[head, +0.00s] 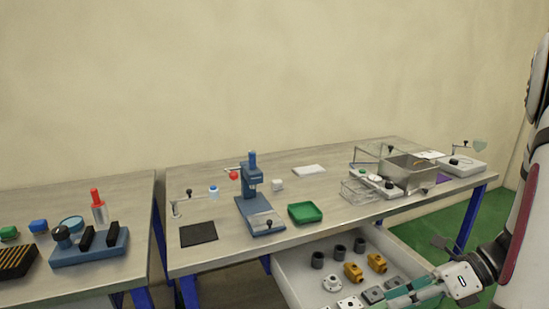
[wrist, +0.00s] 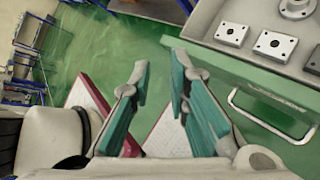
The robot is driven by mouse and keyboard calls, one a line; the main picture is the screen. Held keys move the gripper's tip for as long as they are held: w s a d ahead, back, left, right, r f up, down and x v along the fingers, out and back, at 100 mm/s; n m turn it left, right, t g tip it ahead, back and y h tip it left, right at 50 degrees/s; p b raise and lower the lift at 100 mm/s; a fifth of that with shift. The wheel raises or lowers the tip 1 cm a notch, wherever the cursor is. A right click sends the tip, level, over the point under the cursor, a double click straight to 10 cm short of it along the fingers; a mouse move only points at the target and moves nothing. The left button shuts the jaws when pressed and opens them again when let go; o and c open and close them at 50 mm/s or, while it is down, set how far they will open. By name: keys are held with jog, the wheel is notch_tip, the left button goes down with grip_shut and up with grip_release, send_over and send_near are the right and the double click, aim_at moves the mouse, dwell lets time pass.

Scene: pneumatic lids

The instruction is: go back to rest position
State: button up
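My gripper (wrist: 160,95) shows in the wrist view with its two teal-padded fingers spread apart and nothing between them. In the head view my gripper (head: 415,292) is at the lower right, beside the front of the open drawer (head: 290,268). The fingers appear to be outside the drawer, near its handle (wrist: 270,120), over the green floor. Part of the gripper is cut off or hidden by my arm in the head view.
The drawer holds dark cylinders, yellow blocks (head: 354,271) and grey plates (wrist: 232,34). On the table (head: 340,212) above stand a blue press (head: 252,185), a green tray (head: 305,212) and a metal bin (head: 408,172). A second table (head: 110,198) stands left. Green floor (wrist: 90,45) lies clear beside the drawer.

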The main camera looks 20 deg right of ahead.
jog(key=s+a+r+n+h+p, duration=0.1)
jog(key=s+a+r+n+h, duration=0.1)
jog(key=a+r+n, duration=0.4)
jog(key=s+a+r+n+h, duration=0.2)
jog(key=a+r+n+h, duration=0.3)
jog(key=n, duration=1)
jog(key=s+a+r+n+h+p, duration=0.1)
jog(key=s+a+r+n+h, duration=0.1)
jog(key=a+r+n, duration=0.5)
jog(key=n+h, duration=0.1)
jog(key=n, duration=0.2)
jog(key=shift+s+a+r+n+g+h+p, duration=0.2)
jog(key=shift+s+n+g+h+p, duration=0.05)
jog(key=shift+n+g+h+p, duration=0.1)
jog(key=shift+d, duration=0.15)
